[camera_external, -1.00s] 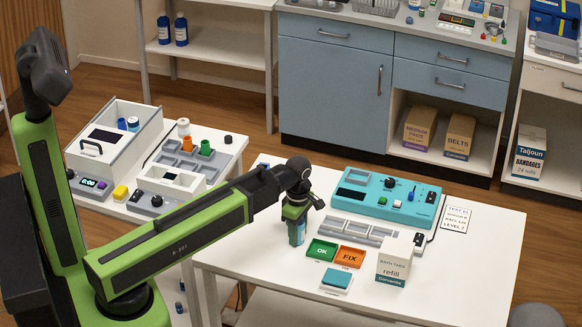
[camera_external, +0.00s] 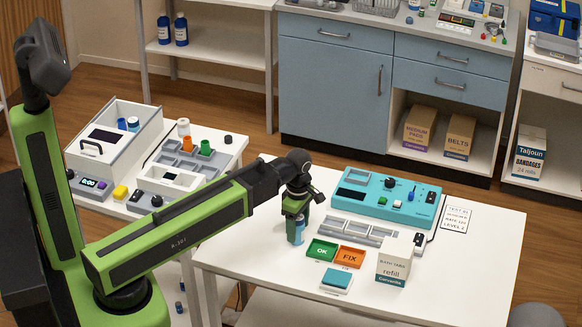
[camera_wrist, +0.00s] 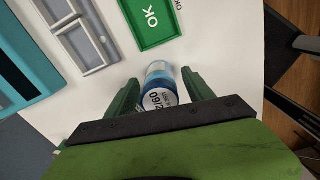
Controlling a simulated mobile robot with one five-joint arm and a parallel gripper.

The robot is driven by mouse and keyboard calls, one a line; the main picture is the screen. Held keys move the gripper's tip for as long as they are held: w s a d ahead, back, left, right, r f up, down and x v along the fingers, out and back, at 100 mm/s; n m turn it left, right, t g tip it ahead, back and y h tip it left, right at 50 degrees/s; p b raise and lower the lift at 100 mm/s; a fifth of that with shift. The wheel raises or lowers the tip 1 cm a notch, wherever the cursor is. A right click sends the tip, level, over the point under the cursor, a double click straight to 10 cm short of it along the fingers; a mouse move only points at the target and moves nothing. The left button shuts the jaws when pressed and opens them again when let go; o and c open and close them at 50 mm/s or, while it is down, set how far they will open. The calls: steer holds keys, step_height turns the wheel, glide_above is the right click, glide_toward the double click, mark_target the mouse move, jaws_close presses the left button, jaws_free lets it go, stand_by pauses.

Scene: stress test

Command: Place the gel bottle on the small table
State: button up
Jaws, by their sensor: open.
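The gel bottle, a small blue and pale bottle (camera_external: 297,233), stands on the white table (camera_external: 262,240) left of the green OK tray. In the wrist view the bottle (camera_wrist: 158,88) shows a white label with dark print. My gripper (camera_external: 297,212) points down from above the bottle. In the wrist view my gripper's two green fingers (camera_wrist: 160,78) are apart, one on each side of the bottle, with a gap visible beside it. The lower part of the bottle is partly hidden in the wrist view.
A green OK tray (camera_external: 321,250), an orange FIX tray (camera_external: 350,257), a grey divided tray (camera_external: 357,231), a refill box (camera_external: 394,262) and a teal device (camera_external: 388,198) share this table. The left table (camera_external: 117,208) is crowded. The front left of the bottle's table is clear.

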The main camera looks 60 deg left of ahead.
step_height(320, 180, up, 10)
steer(key=p, duration=0.8)
steer(key=shift+p, duration=0.35)
steer(key=shift+d+f, duration=0.1)
steer(key=shift+d, duration=0.05)
steer(key=s+d+m, duration=0.2)
steer(key=d+m, duration=0.6)
steer(key=m, duration=0.4)
steer(key=s+d+m, duration=0.2)
steer(key=d+m, duration=0.6)
steer(key=m, duration=0.4)
steer(key=shift+s, duration=0.25)
steer(key=shift+o, duration=0.2)
steer(key=shift+s+d+m, duration=0.1)
steer(key=shift+d+m, duration=0.35)
steer(key=shift+m, duration=0.15)
